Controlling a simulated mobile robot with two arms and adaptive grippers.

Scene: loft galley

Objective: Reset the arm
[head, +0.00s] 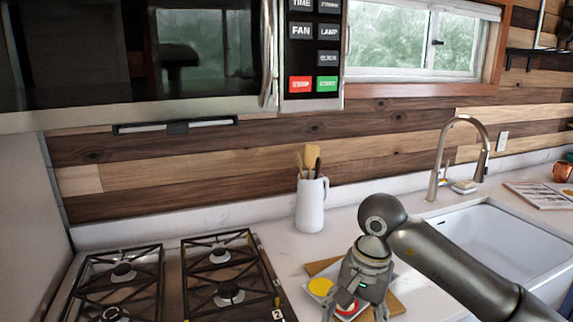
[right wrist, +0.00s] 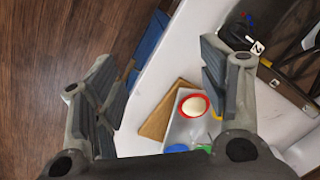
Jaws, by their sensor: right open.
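My right arm reaches in from the right in the head view. Its gripper (head: 355,308) hangs over the counter beside the stove, above a wooden board (head: 396,306). In the right wrist view the right gripper (right wrist: 157,62) has its two fingers wide apart with nothing between them. Below it are the wooden board, a grey tray (right wrist: 178,132) and a red-rimmed round item with a pale centre (right wrist: 193,106). My left gripper is not in view.
A gas stove (head: 205,275) is at the left, under a microwave (head: 150,60). A white utensil jug (head: 311,205) stands against the backsplash. The sink (head: 500,240) and faucet (head: 439,165) are at the right. A yellow round item (head: 320,287) lies beside the gripper.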

